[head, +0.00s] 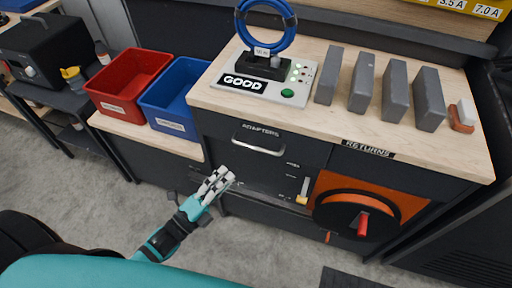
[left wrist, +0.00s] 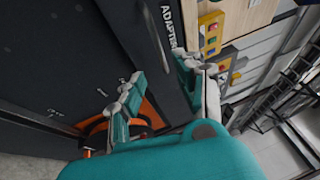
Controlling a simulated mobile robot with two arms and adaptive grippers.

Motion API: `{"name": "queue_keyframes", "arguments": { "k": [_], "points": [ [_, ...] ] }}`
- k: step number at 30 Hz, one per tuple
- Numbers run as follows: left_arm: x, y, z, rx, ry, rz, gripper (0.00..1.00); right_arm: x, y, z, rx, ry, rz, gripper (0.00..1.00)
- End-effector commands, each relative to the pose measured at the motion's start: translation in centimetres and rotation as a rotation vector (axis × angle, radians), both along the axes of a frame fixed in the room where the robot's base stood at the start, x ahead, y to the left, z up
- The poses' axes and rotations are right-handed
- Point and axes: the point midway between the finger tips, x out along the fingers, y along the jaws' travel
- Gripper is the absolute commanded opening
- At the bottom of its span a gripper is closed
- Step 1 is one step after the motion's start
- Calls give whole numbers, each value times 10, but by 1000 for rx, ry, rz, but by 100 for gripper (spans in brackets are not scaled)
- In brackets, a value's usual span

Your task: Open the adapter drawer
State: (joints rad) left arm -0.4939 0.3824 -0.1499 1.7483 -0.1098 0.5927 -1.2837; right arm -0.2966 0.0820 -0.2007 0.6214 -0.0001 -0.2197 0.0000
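The adapter drawer (head: 290,151) is a dark front under the wooden worktop, with the label ADAPTERS and a pale bar handle (head: 258,139). It looks closed. In the left wrist view the drawer's lettering and curved handle (left wrist: 153,38) show at the top, beyond the fingertips. My left gripper (head: 219,182) is in front of the cabinet, below and left of the handle, apart from it. In the left wrist view my left gripper (left wrist: 160,85) has its two fingers spread with nothing between them. My right gripper is not in view.
On the worktop (head: 310,116) stand a tester (head: 262,88) marked GOOD with a blue ring, and several grey blocks (head: 394,90). A red bin (head: 128,82) and a blue bin (head: 175,97) sit at left. An orange panel with a black dial (head: 357,213) is lower right. Floor in front is clear.

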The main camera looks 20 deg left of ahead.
Motion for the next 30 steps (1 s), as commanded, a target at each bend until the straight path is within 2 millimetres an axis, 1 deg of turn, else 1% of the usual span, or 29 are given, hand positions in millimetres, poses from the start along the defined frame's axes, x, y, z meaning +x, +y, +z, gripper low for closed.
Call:
{"name": "queue_keyframes", "arguments": {
  "k": [1,9,15,21,30],
  "points": [
    [11,-5,5,-1,-4,0,34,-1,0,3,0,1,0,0],
    [64,-30,15,-2,-1,0,34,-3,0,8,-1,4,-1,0],
    [95,-44,19,-2,1,2,34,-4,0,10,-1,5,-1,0],
    [110,-51,21,0,2,0,34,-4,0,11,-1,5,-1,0],
    [112,-52,21,-1,4,1,34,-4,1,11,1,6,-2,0]
  ]
}}
